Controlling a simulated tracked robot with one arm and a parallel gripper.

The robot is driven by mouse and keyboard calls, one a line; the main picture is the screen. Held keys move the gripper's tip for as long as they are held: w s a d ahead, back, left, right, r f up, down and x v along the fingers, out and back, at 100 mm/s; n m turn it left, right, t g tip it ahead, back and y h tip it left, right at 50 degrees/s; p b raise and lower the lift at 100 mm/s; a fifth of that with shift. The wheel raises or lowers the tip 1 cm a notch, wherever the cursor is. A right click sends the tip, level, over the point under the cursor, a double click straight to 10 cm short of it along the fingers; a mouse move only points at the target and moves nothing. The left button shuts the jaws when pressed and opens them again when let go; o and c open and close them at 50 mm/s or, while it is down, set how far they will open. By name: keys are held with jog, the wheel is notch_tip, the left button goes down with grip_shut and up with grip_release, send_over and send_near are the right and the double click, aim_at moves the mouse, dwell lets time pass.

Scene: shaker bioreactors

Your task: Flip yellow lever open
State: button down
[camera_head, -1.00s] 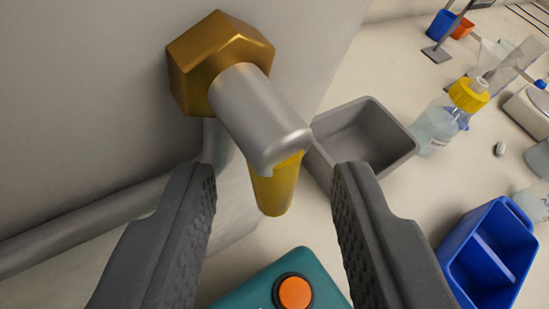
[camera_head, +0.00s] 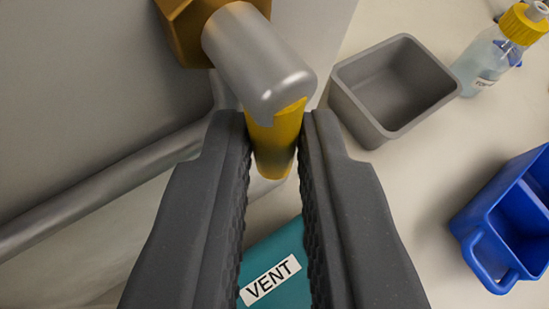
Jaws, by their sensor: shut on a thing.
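The yellow lever (camera_head: 273,140) hangs down from the end of a silver cylindrical valve body (camera_head: 256,60). A brass hex nut (camera_head: 185,28) joins that body to a grey wall. My gripper (camera_head: 276,128) is shut on the yellow lever, with one dark ridged finger on each side of it. The lever's lower tip shows between the fingers. Its sides are partly hidden by them.
A teal box with a VENT label (camera_head: 270,280) lies below, between my fingers. A grey pipe (camera_head: 100,190) runs along the wall at left. A grey open tray (camera_head: 393,88), a blue caddy (camera_head: 510,222) and a yellow-capped bottle (camera_head: 490,60) stand at right.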

jog(key=shift+m+g, duration=0.3)
jog(key=shift+g, duration=0.2)
jog(key=c, duration=1.4)
grip_release()
jog(key=shift+c, duration=0.2)
jog(key=shift+s+r, duration=0.1)
jog(key=shift+s, duration=0.05)
jog(key=b+v, duration=0.2)
jog(key=v, duration=1.1)
jog(key=shift+s+d, duration=0.25)
